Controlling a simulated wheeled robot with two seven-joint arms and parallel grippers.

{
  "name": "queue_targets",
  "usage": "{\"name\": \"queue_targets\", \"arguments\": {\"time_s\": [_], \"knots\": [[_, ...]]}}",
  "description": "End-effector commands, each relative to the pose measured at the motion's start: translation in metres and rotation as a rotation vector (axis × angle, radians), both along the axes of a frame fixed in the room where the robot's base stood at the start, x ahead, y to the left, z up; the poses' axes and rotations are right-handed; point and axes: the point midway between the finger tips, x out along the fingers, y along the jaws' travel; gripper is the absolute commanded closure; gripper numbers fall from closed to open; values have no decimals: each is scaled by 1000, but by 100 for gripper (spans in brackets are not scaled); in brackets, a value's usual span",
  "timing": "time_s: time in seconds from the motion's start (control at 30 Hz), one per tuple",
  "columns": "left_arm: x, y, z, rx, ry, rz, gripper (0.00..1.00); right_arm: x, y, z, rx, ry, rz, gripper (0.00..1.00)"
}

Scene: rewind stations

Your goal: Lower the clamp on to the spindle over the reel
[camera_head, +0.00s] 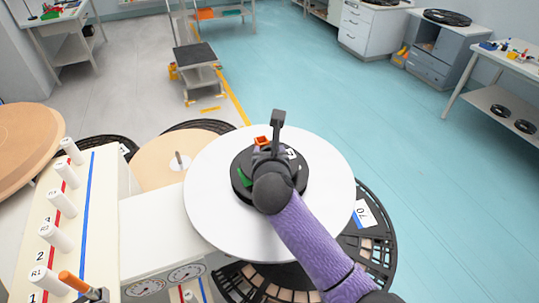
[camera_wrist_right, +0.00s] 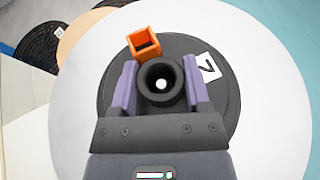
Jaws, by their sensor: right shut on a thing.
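My right gripper (camera_wrist_right: 161,85) is shut on the clamp (camera_wrist_right: 149,93), a dark round collar with an open middle, held between the purple fingers. An orange square hollow piece (camera_wrist_right: 143,43) shows beside the collar; I cannot tell if it is joined to it. The pale tip of the spindle (camera_wrist_right: 161,84) shows through the collar's hole, roughly centred. The black reel (camera_wrist_right: 222,105), with a white label reading 7, lies flat on the white disc below. In the head view, my arm hides most of the clamp above the reel (camera_head: 297,184). The clamp's height above the reel is unclear.
The white disc (camera_head: 222,220) is wide and otherwise bare. A brown disc (camera_head: 158,163) stands behind it at left. A large black slotted wheel (camera_head: 375,262) lies below at right.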

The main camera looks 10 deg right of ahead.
Motion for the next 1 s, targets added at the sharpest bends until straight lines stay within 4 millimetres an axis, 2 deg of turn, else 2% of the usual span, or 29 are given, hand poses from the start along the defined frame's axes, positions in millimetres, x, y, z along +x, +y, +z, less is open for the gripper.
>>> {"name": "queue_targets", "arguments": {"time_s": [0.3, 0.33, 0.47, 0.8, 0.87, 1.0], "knots": [[3, 0, 0, 0, -6, 1, 41, 0, 0, -3, -1, -1, 0, 100], [3, 0, 0, -1, -7, 1, 41, 0, 0, -3, -1, 0, 0, 33], [4, 0, 0, 0, -8, 1, 41, 0, 0, -3, -1, 0, 0, 5], [4, 0, 1, 0, -9, 2, 41, -2, 0, 1, 0, -1, 1, 4], [4, 0, 4, 0, -9, 2, 41, -8, 2, 4, -1, -2, 1, 4], [5, 0, 13, -1, -11, 2, 41, -38, 7, 18, -1, -1, 3, 4]]}}
